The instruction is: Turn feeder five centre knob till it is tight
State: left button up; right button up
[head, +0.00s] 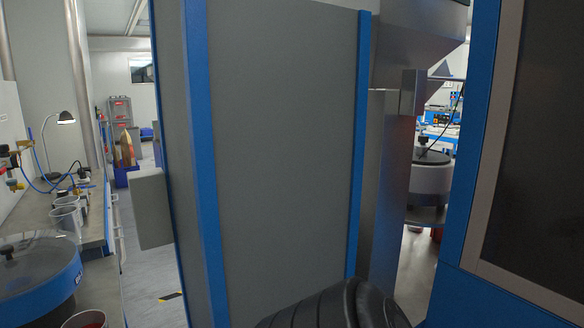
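Two round feeders show, and I cannot read a number on either, so I cannot tell which is feeder five. A blue-rimmed feeder (50,281) at the lower left is cut by the picture edge. A dark centre knob (8,251) stands on its cover. A grey round feeder (431,182) stands at the right, seen through a gap between machine housings. A small dark knob (422,150) stands at its middle, partly hidden. How tight either knob is does not show. Neither of my grippers is in view.
A tall grey cabinet (280,130) with blue edges blocks the middle. A blue-framed dark panel (535,150) fills the right. Clear cups (66,217) and a lamp (66,118) stand on the left bench. Floor (150,265) shows between bench and cabinet. A black ribbed shape covers the bottom centre.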

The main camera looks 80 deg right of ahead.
aim_at(422, 140)
jog(key=u, duration=0.15)
jog(key=i, duration=0.85)
jog(key=z, duration=3.9)
jog(key=i, duration=0.5)
jog(key=k, duration=0.5)
jog(key=z, duration=1.45)
jog(key=i, duration=0.55)
jog(key=u, duration=1.65)
